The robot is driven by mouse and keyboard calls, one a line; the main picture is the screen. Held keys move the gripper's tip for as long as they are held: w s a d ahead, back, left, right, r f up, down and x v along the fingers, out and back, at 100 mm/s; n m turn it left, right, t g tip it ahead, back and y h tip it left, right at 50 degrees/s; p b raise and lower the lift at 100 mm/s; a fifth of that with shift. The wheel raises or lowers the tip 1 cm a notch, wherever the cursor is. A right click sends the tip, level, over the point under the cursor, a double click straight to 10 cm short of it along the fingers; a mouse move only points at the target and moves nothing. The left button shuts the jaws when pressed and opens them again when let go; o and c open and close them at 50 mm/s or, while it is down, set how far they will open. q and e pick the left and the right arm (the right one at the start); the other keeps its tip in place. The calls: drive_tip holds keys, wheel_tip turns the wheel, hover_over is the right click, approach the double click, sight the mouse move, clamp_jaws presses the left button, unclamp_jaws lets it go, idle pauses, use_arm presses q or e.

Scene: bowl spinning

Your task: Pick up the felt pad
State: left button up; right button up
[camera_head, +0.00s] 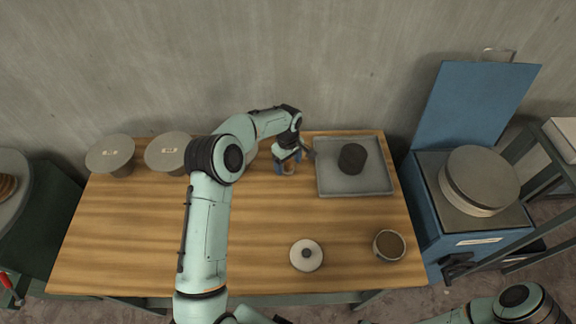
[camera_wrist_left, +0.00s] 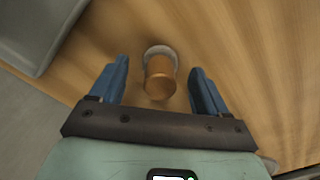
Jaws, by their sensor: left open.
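A small upright piece with a copper-brown cylindrical top (camera_wrist_left: 160,78) and a pale grey round part (camera_wrist_left: 158,51) shows between my left fingers in the left wrist view. It may be the felt pad, but I cannot be sure. In the head view it is mostly hidden by my left gripper (camera_head: 286,170), near the back of the table, left of the grey tray. My left gripper, also in the left wrist view (camera_wrist_left: 160,70), is open, its blue fingers on either side of the piece with gaps. My right gripper is out of view; only part of that arm shows at lower right.
A grey tray (camera_head: 330,186) holds a dark cylinder (camera_head: 352,158). A white disc with a dark knob (camera_head: 306,264) and a brown-filled bowl (camera_head: 389,245) sit near the front. Grey round-topped containers (camera_head: 110,150) line the back left. A blue machine (camera_head: 480,238) stands right. The wooden table's left is clear.

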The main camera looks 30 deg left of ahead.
use_arm(q)
drive_tip(key=shift+w+f, duration=0.1)
drive_tip(key=shift+f, duration=0.55)
drive_tip(key=c, duration=1.1)
drive_tip(key=shift+c, duration=0.2)
wheel_tip(320, 180, up, 20)
drive_tip(key=p, duration=0.1)
drive_tip(key=shift+p, duration=0.35)
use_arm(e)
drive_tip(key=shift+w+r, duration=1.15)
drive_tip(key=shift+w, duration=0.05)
use_arm(q)
drive_tip(key=shift+o, duration=1.2)
drive_tip(key=shift+c, duration=0.7)
